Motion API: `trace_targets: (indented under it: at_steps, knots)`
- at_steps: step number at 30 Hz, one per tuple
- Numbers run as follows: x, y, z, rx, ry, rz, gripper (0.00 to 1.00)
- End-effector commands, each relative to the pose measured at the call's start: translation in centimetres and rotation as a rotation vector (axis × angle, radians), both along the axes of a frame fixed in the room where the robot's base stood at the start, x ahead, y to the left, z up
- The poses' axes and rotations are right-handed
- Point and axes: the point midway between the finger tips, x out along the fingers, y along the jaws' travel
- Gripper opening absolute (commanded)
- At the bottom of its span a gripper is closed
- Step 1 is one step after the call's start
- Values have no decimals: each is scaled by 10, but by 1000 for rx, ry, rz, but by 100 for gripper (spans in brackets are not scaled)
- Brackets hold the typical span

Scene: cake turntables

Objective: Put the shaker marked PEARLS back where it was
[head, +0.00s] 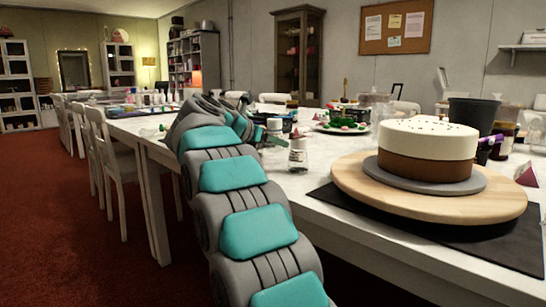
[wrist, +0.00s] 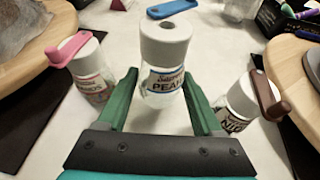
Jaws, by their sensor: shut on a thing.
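The PEARLS shaker (wrist: 167,48) has a white cap with a dark spot on top and a label reading PEA..., partly cut off. It stands upright between the green fingers of my gripper (wrist: 161,80), which is shut on it. I cannot tell whether the shaker's base touches the table.
A pink-lidded shaker (wrist: 85,68) stands close left, a brown-lidded shaker (wrist: 244,100) close right. Another shaker (head: 298,157) is near my gripper in the head view. A wooden turntable (head: 375,195) with a cake stands right. White table shows between the shakers.

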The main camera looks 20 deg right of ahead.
Motion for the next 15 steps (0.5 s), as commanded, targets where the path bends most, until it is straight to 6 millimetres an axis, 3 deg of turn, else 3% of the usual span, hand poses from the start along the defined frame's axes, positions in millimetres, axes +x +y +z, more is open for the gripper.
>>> trace_targets:
  at_steps: [9, 15]
  knots:
    - [-2, -2, -32, -2, 1, -4, 0]
    - [-1, -1, -34, 1, -1, -2, 0]
